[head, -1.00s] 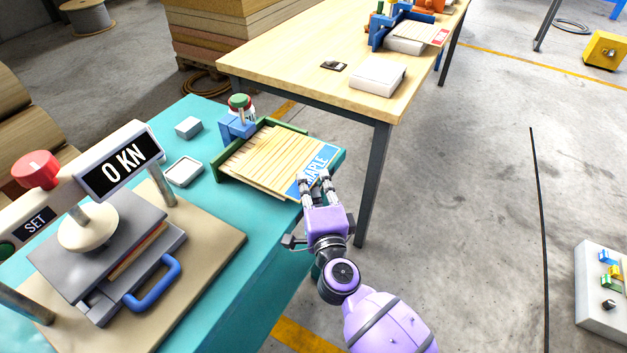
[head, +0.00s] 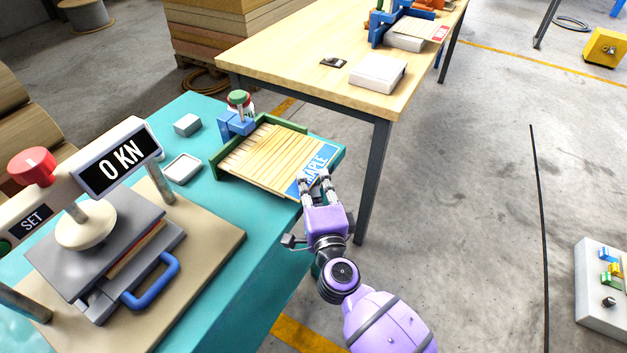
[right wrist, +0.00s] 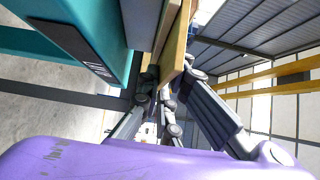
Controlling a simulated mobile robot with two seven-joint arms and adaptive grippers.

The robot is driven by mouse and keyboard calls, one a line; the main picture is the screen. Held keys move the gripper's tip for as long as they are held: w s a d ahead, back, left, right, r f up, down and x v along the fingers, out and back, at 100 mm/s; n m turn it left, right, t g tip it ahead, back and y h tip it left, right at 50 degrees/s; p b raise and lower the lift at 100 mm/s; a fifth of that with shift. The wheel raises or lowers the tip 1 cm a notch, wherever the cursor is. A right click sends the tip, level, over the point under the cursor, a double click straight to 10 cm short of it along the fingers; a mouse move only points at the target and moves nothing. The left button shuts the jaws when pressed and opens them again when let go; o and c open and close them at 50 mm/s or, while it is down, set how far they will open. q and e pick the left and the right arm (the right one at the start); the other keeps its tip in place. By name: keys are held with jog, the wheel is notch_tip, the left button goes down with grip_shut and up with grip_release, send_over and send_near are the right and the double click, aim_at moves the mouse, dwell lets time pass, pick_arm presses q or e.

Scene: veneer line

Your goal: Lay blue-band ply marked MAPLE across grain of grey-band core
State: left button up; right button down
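The pale wood ply with the blue band marked MAPLE (head: 278,148) lies at the green-edged fixture (head: 288,124) on the teal table. Its blue end is at the right, by the table edge. My right gripper (head: 315,178) is at this blue end. In the right wrist view its fingers (right wrist: 170,88) lie on either side of a thin wooden edge (right wrist: 174,48); I cannot tell whether they press on it. No grey band is visible, so I cannot make out the core. My left gripper is not in view.
A press (head: 110,250) reading 0 KN stands at the left, with a blue handle at its front. A small grey block (head: 187,124) and a shallow white tray (head: 183,168) lie behind it. A wooden table (head: 300,60) stands beyond. Open floor lies at the right.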

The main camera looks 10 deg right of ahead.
jog(key=c, duration=1.9)
grip_release()
jog(key=shift+o, duration=0.2)
